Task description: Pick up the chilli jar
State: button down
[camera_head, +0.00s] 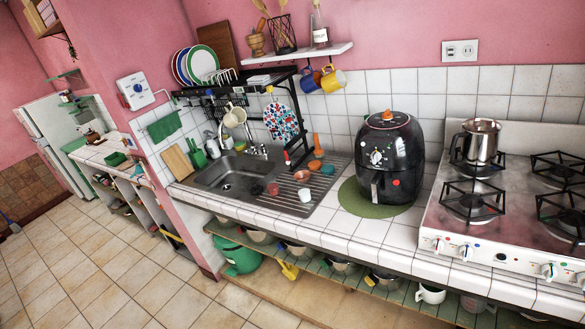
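I cannot pick out a chilli jar in this view. A small clear bottle with a white label (320,34) stands on the white wall shelf (318,54), too small to read. The open pot shelf (317,271) runs low under the tiled counter, holding several metal pots and a white mug (431,293). Much of its inside is hidden by the counter. My gripper is not in view.
A black air fryer (389,150) stands on a green mat beside the sink (222,178). A white gas stove (470,240) with a metal pot (478,140) is at the right. Tiled floor (90,265) is clear at the left.

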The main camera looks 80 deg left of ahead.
aim_at(272, 186)
jog(key=u, duration=2.5)
